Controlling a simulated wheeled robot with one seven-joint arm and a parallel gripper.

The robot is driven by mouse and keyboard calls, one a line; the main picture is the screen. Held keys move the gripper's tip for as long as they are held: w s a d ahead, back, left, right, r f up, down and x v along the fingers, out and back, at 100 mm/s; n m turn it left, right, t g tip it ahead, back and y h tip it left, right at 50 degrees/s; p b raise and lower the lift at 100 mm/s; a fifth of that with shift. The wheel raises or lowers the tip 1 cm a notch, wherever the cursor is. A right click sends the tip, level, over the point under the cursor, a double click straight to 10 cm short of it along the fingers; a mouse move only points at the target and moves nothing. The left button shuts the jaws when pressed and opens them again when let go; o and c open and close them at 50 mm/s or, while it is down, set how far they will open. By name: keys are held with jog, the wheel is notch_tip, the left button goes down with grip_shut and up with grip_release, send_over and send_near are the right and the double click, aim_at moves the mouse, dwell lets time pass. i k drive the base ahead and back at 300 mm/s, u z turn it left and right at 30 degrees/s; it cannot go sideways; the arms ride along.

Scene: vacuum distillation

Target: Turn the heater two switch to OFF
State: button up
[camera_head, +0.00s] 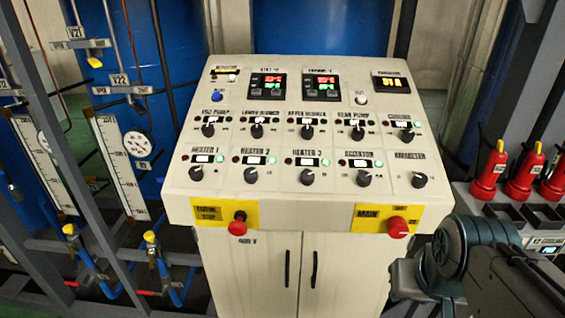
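The heater 2 switch (251,175) is a small black rotary knob in the lower row of the sloped control panel (300,215), second from the left under the "HEATER 2" label. The green lamp (272,160) to the right above it is lit, and the red lamp (236,160) on the left looks dark. Its pointer seems to tilt up and to the right, but it is small. Nothing touches or covers the knob. My arm shows at the lower right, beside the cabinet. I cannot see my gripper's fingers in this view.
The heater 1 knob (195,173) and heater 3 knob (309,177) flank the switch closely. Red stop buttons (238,226) (397,226) stick out along the panel's front edge. Pipes and gauges stand left; red bottles (489,168) stand right. Space above the panel is clear.

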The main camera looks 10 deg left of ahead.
aim_at(251, 175)
jog(key=z, duration=0.05)
jog(key=i, duration=0.55)
jog(key=u, duration=1.5)
